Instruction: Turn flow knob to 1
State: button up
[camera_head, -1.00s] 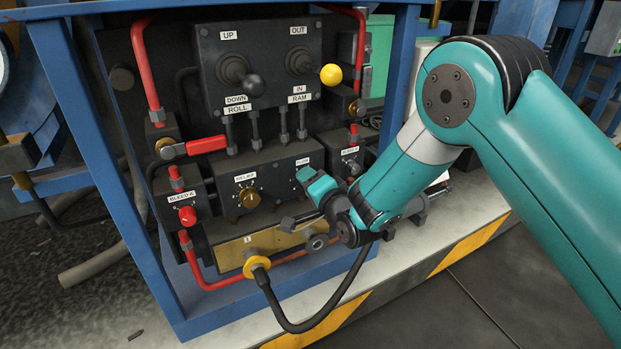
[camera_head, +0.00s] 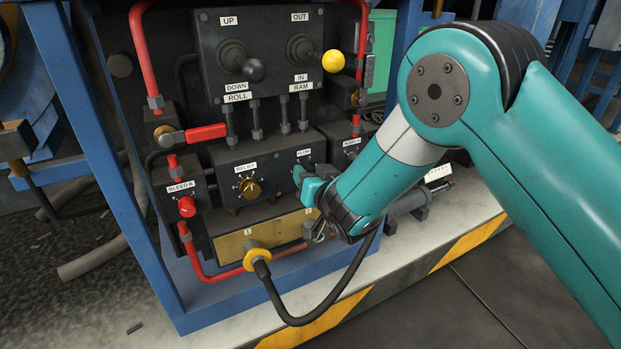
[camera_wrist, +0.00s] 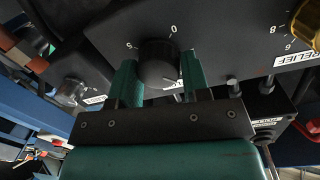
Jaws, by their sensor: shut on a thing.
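The flow knob (camera_wrist: 158,62) is black and round, on a dark panel in the wrist view. The scale numbers 5 and 0 show at its upper left and upper right. My gripper (camera_wrist: 158,76) has one teal finger on each side of the knob and is shut on it. I cannot clearly read where the knob points. In the head view my gripper (camera_head: 304,182) is at the panel just below the FLOW label (camera_head: 304,153) and hides the knob.
The brass RELIEF knob (camera_head: 250,188) is left of my gripper; it also shows in the wrist view (camera_wrist: 306,22). The red BLEED A knob (camera_head: 187,206) is farther left. A black hose with a yellow collar (camera_head: 257,258) hangs below. Blue frame posts (camera_head: 105,165) flank the panel.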

jog(key=shift+s+a+f+n+t+b, duration=0.1)
jog(key=shift+n+b, duration=0.1)
jog(key=shift+n, duration=0.95)
jog(key=shift+w+d+n+t+b, duration=0.1)
jog(key=shift+n+b, duration=0.15)
jog(key=shift+n, duration=0.85)
jog(key=shift+s+a+f+n+t+b, duration=0.1)
jog(key=shift+n+b, duration=0.1)
jog(key=shift+n, duration=0.95)
jog(key=shift+r, duration=0.1)
jog(key=o, duration=0.9)
jog(key=shift+s, duration=0.1)
jog(key=b+v, duration=1.2)
jog(key=v, duration=0.5)
jog(key=shift+s+r, duration=0.1)
